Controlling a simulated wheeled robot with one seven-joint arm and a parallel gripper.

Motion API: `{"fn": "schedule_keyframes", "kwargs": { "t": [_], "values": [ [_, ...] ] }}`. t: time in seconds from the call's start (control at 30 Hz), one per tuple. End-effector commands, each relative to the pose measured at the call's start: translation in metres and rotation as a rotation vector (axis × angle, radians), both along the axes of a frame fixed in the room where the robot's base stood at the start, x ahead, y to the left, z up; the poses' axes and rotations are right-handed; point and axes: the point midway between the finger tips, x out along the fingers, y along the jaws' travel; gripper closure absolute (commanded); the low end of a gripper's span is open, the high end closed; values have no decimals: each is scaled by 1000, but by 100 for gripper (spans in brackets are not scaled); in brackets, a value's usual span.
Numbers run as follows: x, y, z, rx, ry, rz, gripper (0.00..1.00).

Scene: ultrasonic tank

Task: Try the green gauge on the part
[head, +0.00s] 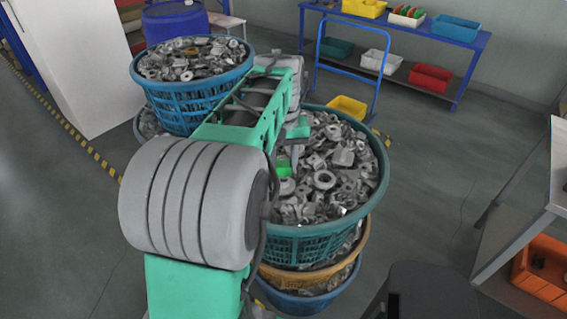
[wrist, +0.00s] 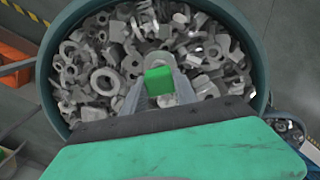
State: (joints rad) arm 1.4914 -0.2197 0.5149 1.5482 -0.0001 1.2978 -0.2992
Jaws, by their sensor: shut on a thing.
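My gripper (wrist: 160,92) is shut on the green gauge (wrist: 158,80), a small green block between the two fingertips in the wrist view. In the head view the green gauge (head: 284,167) shows at the left inner side of the teal basket (head: 300,242), with my gripper (head: 292,158) partly hidden by my arm. The gauge is over the heap of grey metal parts (head: 325,180) in that basket. I cannot tell which part is the one to be gauged, or whether the gauge touches any. Ring-shaped parts (wrist: 104,81) lie left of the gauge in the wrist view.
The teal basket stands on an orange basket (head: 310,274) and a blue one (head: 312,301). Another blue basket (head: 190,118) full of parts stands at the left. A blue shelf table (head: 440,35) with bins is behind. A grey table (head: 535,205) is at the right.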

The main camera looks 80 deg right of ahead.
Motion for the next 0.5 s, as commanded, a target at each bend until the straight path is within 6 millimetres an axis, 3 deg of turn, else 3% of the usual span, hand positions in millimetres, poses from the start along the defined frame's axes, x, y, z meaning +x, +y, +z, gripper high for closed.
{"fn": "schedule_keyframes", "kwargs": {
  "t": [0.5],
  "values": [
    [0, 0, -8, 0, 0, 0, 100]
  ]
}}
